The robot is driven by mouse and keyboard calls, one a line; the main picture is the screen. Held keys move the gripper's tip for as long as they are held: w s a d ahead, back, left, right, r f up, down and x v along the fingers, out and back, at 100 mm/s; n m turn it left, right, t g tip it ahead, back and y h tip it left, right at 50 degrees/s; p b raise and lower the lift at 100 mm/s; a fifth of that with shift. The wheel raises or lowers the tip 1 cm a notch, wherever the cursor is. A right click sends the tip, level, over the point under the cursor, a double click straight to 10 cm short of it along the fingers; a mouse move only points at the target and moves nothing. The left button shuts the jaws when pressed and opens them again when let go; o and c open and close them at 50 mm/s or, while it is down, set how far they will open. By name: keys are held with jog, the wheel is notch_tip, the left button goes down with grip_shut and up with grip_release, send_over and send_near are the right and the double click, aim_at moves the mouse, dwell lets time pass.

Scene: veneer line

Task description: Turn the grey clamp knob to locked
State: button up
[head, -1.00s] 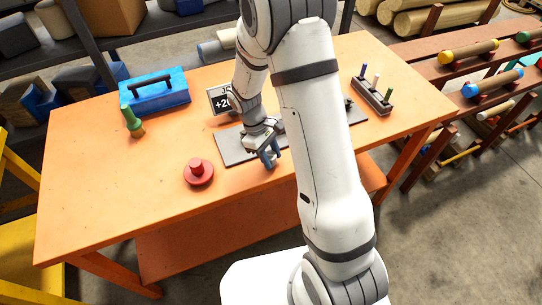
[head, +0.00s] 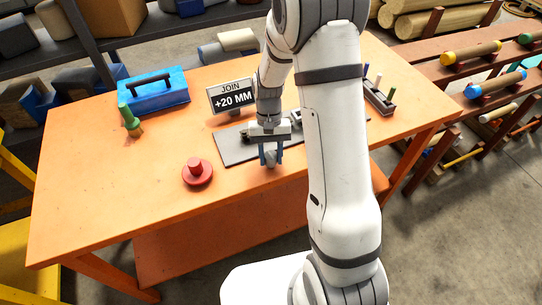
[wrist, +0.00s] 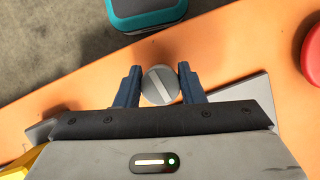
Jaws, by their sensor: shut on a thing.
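The grey clamp knob (wrist: 158,84) is round, with a pale bar across its face that runs diagonally in the wrist view. My gripper (wrist: 159,86) has its two blue fingers on either side of the knob and is shut on it. In the head view my gripper (head: 271,155) points down at the front edge of the dark grey plate (head: 232,150) on the orange bench. The knob (head: 271,158) shows there only partly between the fingers. I cannot read any locked marking.
A red round button (head: 197,172) stands left of my gripper. A sign reading "JOIN +20 MM" (head: 231,96) stands behind the plate. A blue toolbox (head: 154,93), a green-topped tool (head: 129,120) and a small rack (head: 378,99) are farther off. The bench front-left is clear.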

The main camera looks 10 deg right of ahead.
jog(key=shift+m+y, duration=0.3)
jog(key=shift+m, duration=0.5)
jog(key=o, duration=1)
jog(key=b+v, duration=0.1)
jog(key=v, duration=0.6)
jog(key=shift+w+r, duration=0.1)
jog(key=shift+r, duration=0.3)
